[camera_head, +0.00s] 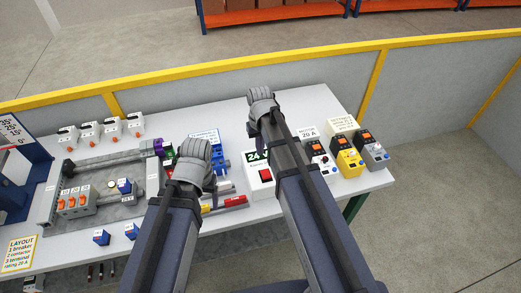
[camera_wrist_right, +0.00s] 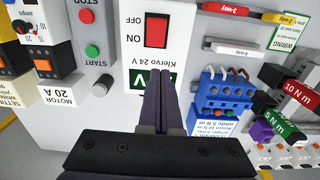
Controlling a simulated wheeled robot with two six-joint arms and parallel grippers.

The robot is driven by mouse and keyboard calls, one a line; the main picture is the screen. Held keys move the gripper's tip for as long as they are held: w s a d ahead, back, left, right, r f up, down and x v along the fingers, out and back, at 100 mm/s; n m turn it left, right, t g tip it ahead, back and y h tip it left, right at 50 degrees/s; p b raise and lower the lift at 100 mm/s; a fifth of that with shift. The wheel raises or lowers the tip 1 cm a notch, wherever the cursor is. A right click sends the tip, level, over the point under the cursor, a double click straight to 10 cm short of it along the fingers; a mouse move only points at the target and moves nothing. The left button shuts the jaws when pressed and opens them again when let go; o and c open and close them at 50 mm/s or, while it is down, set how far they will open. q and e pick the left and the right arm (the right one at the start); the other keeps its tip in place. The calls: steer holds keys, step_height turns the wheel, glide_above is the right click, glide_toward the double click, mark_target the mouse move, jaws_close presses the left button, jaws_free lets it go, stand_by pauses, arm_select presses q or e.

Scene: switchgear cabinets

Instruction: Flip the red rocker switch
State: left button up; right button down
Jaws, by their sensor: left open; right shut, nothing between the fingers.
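The red rocker switch (camera_head: 265,176) sits on a white box on the table, beside my right arm in the head view. In the right wrist view the switch (camera_wrist_right: 156,31) appears upside down, with ON and OFF printed beside its ends. My right gripper (camera_wrist_right: 160,72) is shut and empty. Its fingertips point toward the switch and appear just short of it, over the box's green 24 V label (camera_wrist_right: 137,80). I cannot tell their height above the box. In the head view my arms hide the right gripper, and my left gripper's fingers do not show.
A motor starter (camera_wrist_right: 93,50) with green and red buttons stands beside the box. Blue terminal blocks (camera_wrist_right: 226,92) and coloured screwdrivers (camera_wrist_right: 300,93) lie on the other side. Breakers (camera_head: 348,160) stand at the table's right end. A low yellow-topped wall (camera_head: 230,75) runs behind.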

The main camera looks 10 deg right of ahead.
step_height(320, 180, up, 8)
steer(key=w+p, duration=0.1)
steer(key=p, duration=0.5)
steer(key=shift+w+p, duration=0.3)
steer(key=shift+f, duration=0.2)
